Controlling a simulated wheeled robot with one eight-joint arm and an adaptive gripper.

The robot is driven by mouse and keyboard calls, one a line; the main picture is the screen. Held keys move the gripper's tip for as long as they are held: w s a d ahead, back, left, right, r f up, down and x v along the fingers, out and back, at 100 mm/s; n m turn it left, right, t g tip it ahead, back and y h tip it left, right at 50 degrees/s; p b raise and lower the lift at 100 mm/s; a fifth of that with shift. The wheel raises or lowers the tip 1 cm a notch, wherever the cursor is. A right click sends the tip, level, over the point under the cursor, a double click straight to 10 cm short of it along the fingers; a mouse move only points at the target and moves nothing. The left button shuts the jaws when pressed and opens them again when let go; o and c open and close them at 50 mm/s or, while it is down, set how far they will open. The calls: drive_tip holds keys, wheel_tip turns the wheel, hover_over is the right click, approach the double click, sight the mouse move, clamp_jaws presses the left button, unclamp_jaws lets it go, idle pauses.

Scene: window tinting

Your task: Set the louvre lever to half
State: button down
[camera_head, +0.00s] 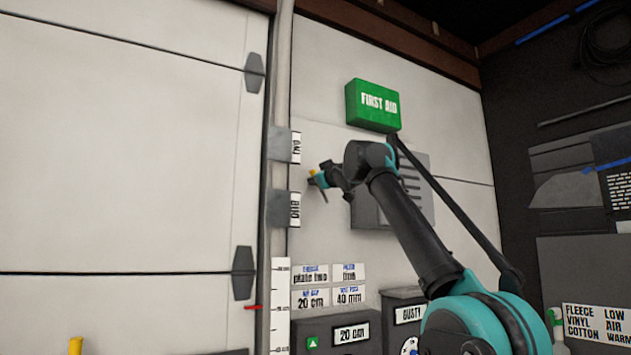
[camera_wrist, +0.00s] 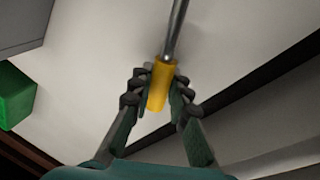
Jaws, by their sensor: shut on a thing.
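The louvre lever's yellow handle (camera_wrist: 159,88) sits between the two fingers of my gripper (camera_wrist: 160,90) in the wrist view. A thin grey metal rod (camera_wrist: 177,32) runs from the handle up out of that view. In the head view my gripper (camera_head: 318,178) is up against the white wall, left of a grey slatted louvre panel (camera_head: 414,190). A small bit of the yellow handle (camera_head: 312,172) shows at the fingertips. My gripper is shut on the handle. The rod's pivot and any position marks are hidden or too small to read.
A green first aid box (camera_head: 373,105) hangs above my arm; its green side also shows in the wrist view (camera_wrist: 14,95). Two grey labelled brackets (camera_head: 280,146) (camera_head: 280,209) sit on the post at left. Labelled grey boxes (camera_head: 335,333) stand below.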

drive_tip(key=c, duration=1.4)
unclamp_jaws()
drive_tip(key=v, duration=1.2)
drive_tip(key=shift+w+d+f, duration=0.1)
